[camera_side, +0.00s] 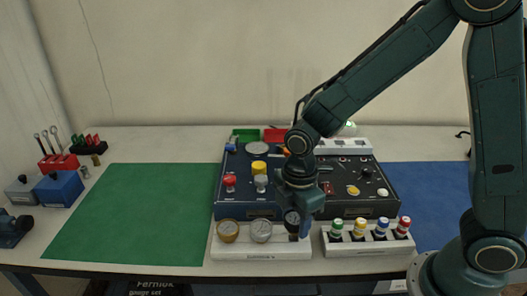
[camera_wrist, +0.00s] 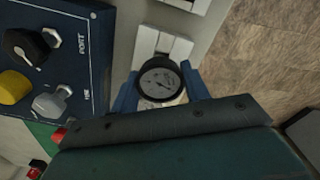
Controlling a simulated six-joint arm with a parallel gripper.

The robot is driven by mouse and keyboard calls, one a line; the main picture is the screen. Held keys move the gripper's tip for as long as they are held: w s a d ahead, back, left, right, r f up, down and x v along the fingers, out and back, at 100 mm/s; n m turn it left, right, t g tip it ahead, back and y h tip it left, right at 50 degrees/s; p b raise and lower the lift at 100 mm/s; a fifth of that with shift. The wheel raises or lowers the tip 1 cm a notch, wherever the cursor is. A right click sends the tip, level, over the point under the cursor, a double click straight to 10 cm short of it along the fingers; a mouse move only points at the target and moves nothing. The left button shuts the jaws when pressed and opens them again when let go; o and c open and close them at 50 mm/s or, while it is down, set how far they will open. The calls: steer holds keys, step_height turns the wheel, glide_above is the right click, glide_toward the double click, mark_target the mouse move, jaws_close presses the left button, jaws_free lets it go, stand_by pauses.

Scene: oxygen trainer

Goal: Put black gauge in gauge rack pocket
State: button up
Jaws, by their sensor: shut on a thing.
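The black gauge (camera_side: 291,217) has a black rim; in the wrist view its dial (camera_wrist: 160,84) faces the camera. My gripper (camera_side: 297,226) is shut on it, with one blue finger on each side of it in the wrist view (camera_wrist: 160,92). The white gauge rack (camera_side: 246,252) stands at the table's front. The gauge is at the rack's right end. Whether its lower part is inside the pocket or just above it, I cannot tell. A brass gauge (camera_side: 228,231) and a silver gauge (camera_side: 261,231) stand in the rack to its left.
A dark control panel (camera_side: 247,209) with knobs stands right behind the rack. A white holder (camera_side: 365,248) with several coloured-cap parts is close on the right. A green mat (camera_side: 135,212) lies clear on the left; a blue mat (camera_side: 430,190) is on the right.

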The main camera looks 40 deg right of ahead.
steer(key=shift+f, duration=1.45)
steer(key=o, duration=1)
steer(key=shift+r, duration=0.1)
step_height(320, 180, up, 12)
steer(key=shift+r, duration=0.85)
